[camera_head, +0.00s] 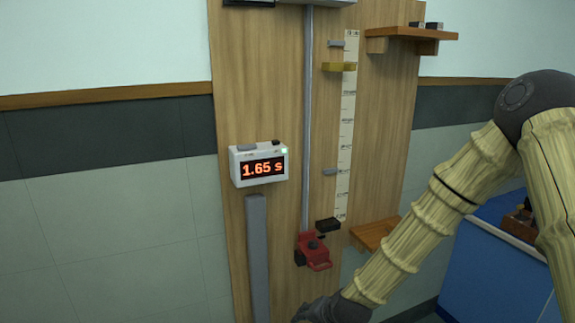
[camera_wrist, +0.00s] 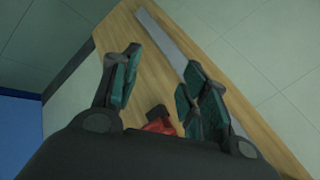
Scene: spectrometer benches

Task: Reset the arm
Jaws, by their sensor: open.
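My arm reaches down from the right side of the head view, in pale ribbed segments with dark joints. Its dark end shows at the bottom edge there, below the red carriage (camera_head: 315,252), with the fingers largely cut off. In the wrist view my gripper (camera_wrist: 163,82) is open, its teal-padded fingers spread apart with nothing between their tips. The red piece (camera_wrist: 160,122) shows beyond and between the finger bases, partly hidden by the gripper body. I cannot tell the exact distance between them.
A wooden board (camera_head: 270,100) stands against the wall, with a vertical rail (camera_head: 308,120), a ruler strip (camera_head: 347,130) and a timer (camera_head: 259,166) reading 1.65 s. Small shelves (camera_head: 410,33) and (camera_head: 376,234) jut from its right side. A blue cabinet (camera_head: 490,265) stands at right.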

